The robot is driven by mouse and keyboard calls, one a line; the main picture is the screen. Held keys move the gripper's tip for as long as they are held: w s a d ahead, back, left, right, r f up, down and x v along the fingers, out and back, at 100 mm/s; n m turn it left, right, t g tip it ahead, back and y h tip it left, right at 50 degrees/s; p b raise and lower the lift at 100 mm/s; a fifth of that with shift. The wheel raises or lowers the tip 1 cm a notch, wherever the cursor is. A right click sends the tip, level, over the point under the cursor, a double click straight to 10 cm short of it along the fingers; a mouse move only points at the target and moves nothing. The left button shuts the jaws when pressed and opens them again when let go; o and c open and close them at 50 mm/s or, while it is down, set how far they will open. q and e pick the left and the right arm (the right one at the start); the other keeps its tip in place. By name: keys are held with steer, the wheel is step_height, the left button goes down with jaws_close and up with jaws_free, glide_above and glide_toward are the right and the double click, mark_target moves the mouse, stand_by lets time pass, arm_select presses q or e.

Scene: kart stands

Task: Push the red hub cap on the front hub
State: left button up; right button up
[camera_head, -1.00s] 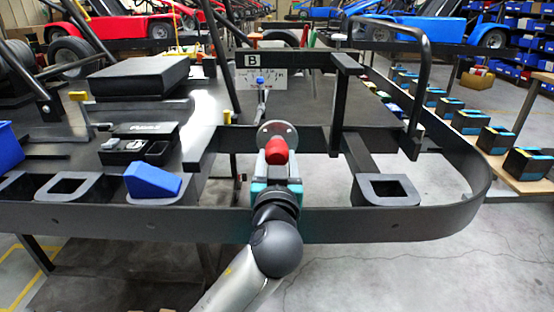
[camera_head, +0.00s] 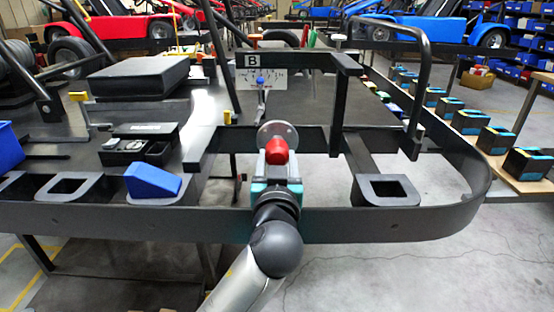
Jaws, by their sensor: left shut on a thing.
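The red hub cap (camera_head: 277,151) is in the middle of the camera_head view, held at the far end of my left gripper (camera_head: 277,165), which is shut on it. The front hub (camera_head: 277,130) is a round grey metal flange with bolt holes on the dark frame just behind the cap. The cap covers the lower middle of the flange in this view. I cannot tell whether the cap touches the hub. My left arm comes in from the bottom. My right gripper is not in view.
A black bumper rail (camera_head: 370,223) curves across the front, with a square socket (camera_head: 386,190) at the right and a blue block (camera_head: 152,182) at the left. A sign marked B (camera_head: 261,79) stands behind. A bench with several dark boxes (camera_head: 528,163) is at the right.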

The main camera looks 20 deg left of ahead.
arm_select(q)
steer(key=shift+x, duration=1.25)
steer(key=o, duration=1.4)
steer(key=shift+f, duration=0.1)
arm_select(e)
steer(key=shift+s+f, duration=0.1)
